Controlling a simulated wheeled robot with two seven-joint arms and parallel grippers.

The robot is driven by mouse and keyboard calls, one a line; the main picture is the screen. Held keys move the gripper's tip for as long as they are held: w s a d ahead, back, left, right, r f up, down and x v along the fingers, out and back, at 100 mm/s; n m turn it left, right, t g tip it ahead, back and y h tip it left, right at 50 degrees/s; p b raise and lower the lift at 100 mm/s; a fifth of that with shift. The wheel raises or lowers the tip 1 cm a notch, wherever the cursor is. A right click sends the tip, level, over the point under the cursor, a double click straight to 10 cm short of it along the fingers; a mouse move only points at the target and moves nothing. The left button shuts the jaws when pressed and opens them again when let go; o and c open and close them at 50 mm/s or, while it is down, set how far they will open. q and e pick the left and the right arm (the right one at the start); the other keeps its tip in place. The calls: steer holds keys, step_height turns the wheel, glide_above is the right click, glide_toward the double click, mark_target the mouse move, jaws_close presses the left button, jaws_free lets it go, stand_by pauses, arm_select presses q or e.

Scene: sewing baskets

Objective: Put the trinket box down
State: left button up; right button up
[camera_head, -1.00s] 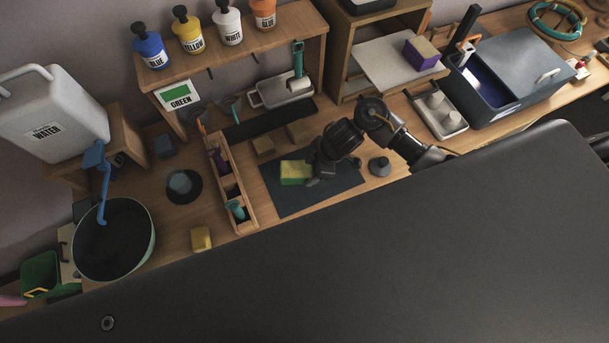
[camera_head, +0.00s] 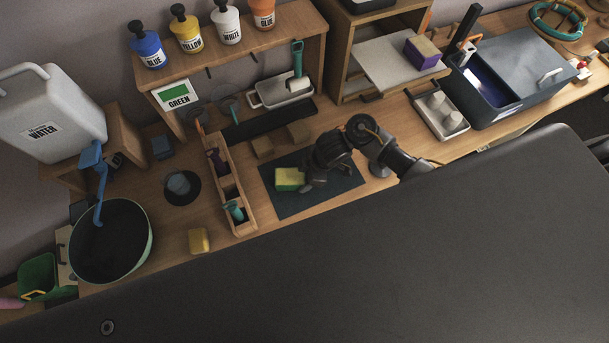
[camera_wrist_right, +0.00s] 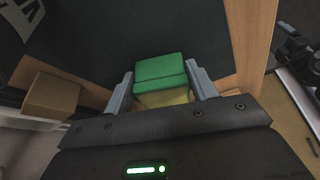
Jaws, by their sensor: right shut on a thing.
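The trinket box (camera_head: 289,179) has a green top and a yellow body. It is over the dark mat (camera_head: 320,197), near the mat's left side. My right gripper (camera_head: 305,177) is shut on it. In the right wrist view the box (camera_wrist_right: 161,75) sits between the two grey fingers of the right gripper (camera_wrist_right: 161,88). I cannot tell whether its underside touches the mat. My left gripper is not in view.
A wooden divided tray (camera_head: 227,186) stands left of the mat. A yellow block (camera_head: 198,240) is at the front left. A white tray (camera_head: 440,112) stands to the right. The mat's front part is bare.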

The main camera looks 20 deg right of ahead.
steer(key=o, duration=1)
steer(key=shift+f, duration=0.1)
steer(key=shift+r, duration=0.35)
steer(key=p+v, duration=0.4)
steer(key=v, duration=0.7)
steer(key=shift+s+d+r, duration=0.1)
steer(key=shift+d+r, duration=0.05)
steer(key=shift+r, duration=0.15)
